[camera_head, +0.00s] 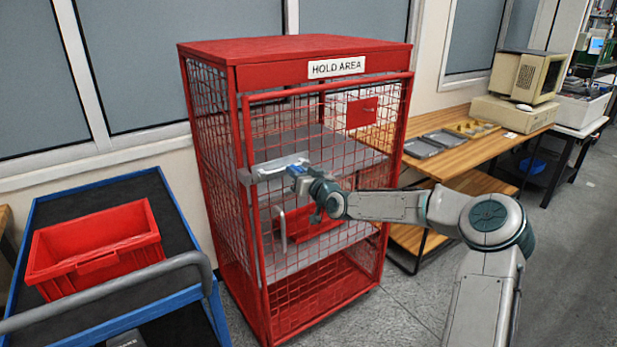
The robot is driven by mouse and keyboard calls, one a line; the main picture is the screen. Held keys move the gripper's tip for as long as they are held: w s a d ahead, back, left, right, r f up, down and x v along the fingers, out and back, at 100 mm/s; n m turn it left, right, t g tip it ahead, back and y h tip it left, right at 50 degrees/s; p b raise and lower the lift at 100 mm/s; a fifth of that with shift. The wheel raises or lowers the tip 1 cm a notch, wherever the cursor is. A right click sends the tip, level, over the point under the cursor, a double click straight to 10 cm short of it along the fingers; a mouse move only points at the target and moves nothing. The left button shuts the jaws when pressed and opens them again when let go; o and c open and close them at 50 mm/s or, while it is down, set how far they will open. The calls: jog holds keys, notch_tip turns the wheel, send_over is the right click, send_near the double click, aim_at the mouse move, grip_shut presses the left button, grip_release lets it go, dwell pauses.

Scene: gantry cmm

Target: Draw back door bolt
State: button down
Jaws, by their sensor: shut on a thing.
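A red mesh cage (295,52) labelled HOLD AREA stands in the middle with its mesh door facing me. A pale metal door bolt (272,167) lies across the door's left edge, at about mid-height. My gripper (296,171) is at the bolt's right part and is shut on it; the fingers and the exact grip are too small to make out. A grey upright door handle (281,230) is below the bolt. The door looks closed against its frame.
A red bin (95,247) sits on a blue-edged cart (172,190) at the left. Inside the cage, a red bin (318,228) rests on a shelf. A wooden table (462,155) with trays and an old computer (525,75) is at the right. The floor at the front right is clear.

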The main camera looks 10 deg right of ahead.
jog(key=shift+d, duration=0.15)
jog(key=c, duration=1.2)
grip_release()
jog(key=shift+w, duration=0.1)
jog(key=shift+d, duration=0.15)
jog(key=b+v, duration=0.1)
jog(key=v, duration=1.2)
jog(key=shift+s, duration=0.3)
jog(key=shift+d, duration=0.1)
